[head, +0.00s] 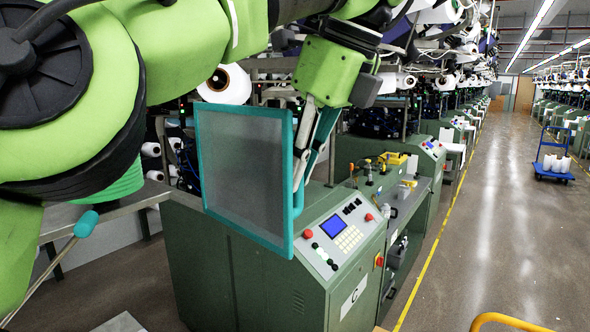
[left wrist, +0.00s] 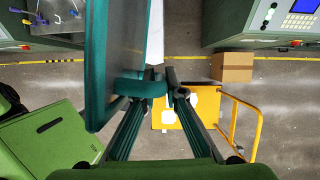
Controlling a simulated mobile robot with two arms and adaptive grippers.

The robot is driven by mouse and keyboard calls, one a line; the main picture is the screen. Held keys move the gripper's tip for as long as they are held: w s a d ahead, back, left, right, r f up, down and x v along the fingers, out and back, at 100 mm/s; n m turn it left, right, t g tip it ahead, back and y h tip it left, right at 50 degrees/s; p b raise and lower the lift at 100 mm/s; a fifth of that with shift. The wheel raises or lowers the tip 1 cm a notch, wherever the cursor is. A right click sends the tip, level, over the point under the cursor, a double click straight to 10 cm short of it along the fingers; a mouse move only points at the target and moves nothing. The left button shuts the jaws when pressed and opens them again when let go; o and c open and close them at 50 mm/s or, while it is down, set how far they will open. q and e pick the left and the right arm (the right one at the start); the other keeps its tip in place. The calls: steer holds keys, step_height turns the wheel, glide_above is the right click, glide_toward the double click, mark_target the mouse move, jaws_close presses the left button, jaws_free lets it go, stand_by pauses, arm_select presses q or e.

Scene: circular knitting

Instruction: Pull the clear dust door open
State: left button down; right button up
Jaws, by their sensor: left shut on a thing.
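The clear dust door (head: 245,170) is a see-through greyish panel in a teal frame. In the head view it stands upright above and in front of the green machine cabinet (head: 240,265). Its hinge side cannot be made out. A teal handle (head: 298,198) is on its right edge. My left gripper (head: 306,160) reaches down from above, shut on this handle. In the left wrist view the door (left wrist: 117,45) shows edge-on at the left, and the handle (left wrist: 140,88) lies by the fingertips (left wrist: 160,86). My right gripper is not in view.
A control panel (head: 345,240) with buttons and a screen sits just right of the door. The aisle (head: 480,210) at the right is clear, with a blue trolley (head: 555,170) farther back. The left wrist view shows a yellow cart (left wrist: 208,104) and a cardboard box (left wrist: 232,67) on the floor.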

arm_select(q)
steer(key=shift+w, duration=0.2)
stand_by(0.4)
steer(key=c, duration=2.2)
jaws_free()
steer(key=shift+o, duration=0.2)
steer(key=shift+a, duration=0.1)
